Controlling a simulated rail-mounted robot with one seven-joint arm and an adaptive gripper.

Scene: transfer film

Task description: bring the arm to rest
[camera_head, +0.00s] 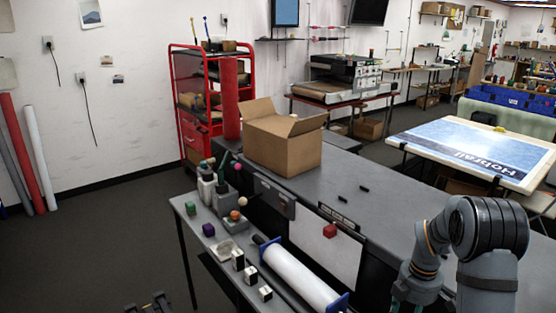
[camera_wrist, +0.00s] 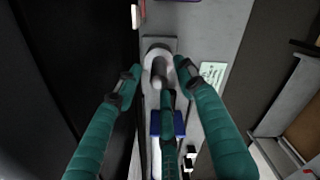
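My arm (camera_head: 475,245) is bent at the lower right in the head view; its gripper end is not clearly visible there. In the wrist view my gripper (camera_wrist: 160,76) has teal fingers spread apart, with a third finger in the middle. It is open and no held thing shows. A grey rounded fitting (camera_wrist: 158,55) lies beyond the fingertips. A white roll with blue ends (camera_head: 296,272) lies on the narrow front shelf. A blue part (camera_wrist: 178,124) shows behind the middle finger in the wrist view.
A cardboard box (camera_head: 282,140) stands on the dark counter (camera_head: 335,170). Bottles, coloured balls and small blocks (camera_head: 264,293) crowd the front shelf. A poster table (camera_head: 470,150) stands at the right. Floor at left is mostly clear.

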